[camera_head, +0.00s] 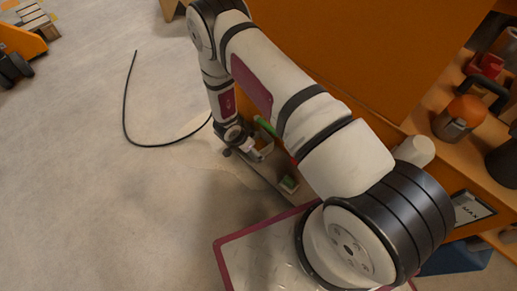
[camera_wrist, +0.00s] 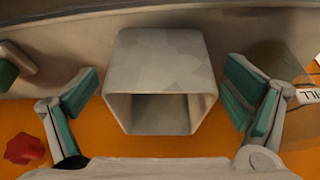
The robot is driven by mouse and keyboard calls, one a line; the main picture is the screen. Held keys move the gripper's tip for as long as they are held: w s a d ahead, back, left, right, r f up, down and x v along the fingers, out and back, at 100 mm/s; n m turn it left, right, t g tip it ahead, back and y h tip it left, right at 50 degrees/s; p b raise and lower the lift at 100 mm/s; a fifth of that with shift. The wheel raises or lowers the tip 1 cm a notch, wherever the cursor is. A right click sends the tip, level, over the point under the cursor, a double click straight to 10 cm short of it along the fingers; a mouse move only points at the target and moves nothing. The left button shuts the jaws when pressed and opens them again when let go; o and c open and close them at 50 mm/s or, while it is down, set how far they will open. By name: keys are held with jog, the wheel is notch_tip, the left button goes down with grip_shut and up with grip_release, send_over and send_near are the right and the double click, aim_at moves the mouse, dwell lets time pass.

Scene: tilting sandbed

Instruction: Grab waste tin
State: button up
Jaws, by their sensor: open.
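My gripper (camera_wrist: 162,82) is open, with one teal-padded finger on each side of the tin. A gap shows between each finger and the tin's walls. In the head view my gripper (camera_head: 256,152) is low beside the orange bench; the tin is hard to make out there.
A red lump (camera_wrist: 24,148) lies at the lower left of the wrist view, and a white label (camera_wrist: 306,97) shows at right. A black cable (camera_head: 125,115) lies on open floor. An orange canister (camera_head: 459,117) stands on the shelf.

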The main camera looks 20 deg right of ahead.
jog(key=shift+b+x, duration=0.35)
jog(key=shift+x, duration=0.75)
jog(key=shift+c, duration=0.5)
jog(key=c, duration=1.3)
jog(key=shift+r, duration=0.1)
jog(key=shift+c, duration=0.2)
